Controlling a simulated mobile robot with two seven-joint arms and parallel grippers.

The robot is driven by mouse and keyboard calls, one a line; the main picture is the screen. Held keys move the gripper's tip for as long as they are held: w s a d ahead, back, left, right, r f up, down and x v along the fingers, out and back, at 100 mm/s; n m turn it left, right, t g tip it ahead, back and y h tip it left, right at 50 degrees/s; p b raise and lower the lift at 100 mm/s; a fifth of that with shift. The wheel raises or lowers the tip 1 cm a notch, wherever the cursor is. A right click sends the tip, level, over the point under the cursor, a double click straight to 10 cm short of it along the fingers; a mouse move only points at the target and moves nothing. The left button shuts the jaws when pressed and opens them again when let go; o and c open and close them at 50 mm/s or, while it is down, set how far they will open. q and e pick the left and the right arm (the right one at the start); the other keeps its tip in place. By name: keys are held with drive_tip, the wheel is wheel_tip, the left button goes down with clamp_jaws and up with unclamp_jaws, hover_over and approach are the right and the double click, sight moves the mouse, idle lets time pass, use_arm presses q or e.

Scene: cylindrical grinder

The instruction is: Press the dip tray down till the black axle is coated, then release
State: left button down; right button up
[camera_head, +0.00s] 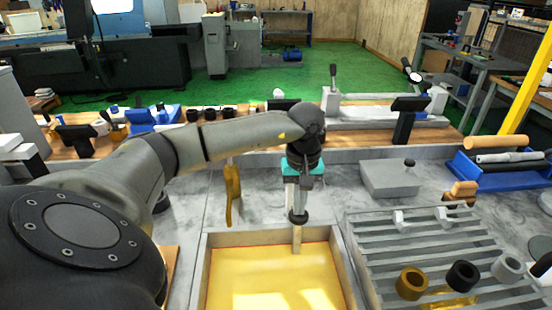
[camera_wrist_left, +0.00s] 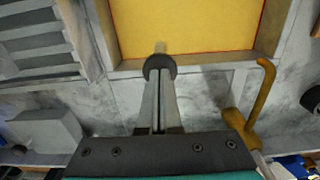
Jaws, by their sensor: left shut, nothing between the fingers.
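The tray (camera_head: 201,262) with a wooden rim stands at the front middle and holds a flat yellow surface edged in red. It also shows at the top of the left wrist view (camera_wrist_left: 110,48). My left gripper (camera_head: 298,208) points down over the tray's far rim, its fingers together. A round black piece (camera_wrist_left: 160,66) sits at the fingertips, with a short pale post (camera_head: 297,240) below it, in front of the yellow. I cannot tell whether the fingers touch this piece, or whether it is the black axle. My right gripper is not in view.
A slatted rack (camera_head: 385,255) at the right bears a yellow ring (camera_head: 411,281), a black ring (camera_head: 462,274) and a grey ring (camera_head: 508,267). A bent yellow handle (camera_head: 233,195) stands left of the gripper. A grey box (camera_head: 390,179) lies behind the rack.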

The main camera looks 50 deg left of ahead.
use_arm(q)
wheel_tip(320, 180, up, 20)
drive_tip(key=p, duration=1.3)
drive_tip(key=shift+p, duration=0.35)
idle(1.5)
drive_tip(key=shift+f, duration=0.1)
idle(0.3)
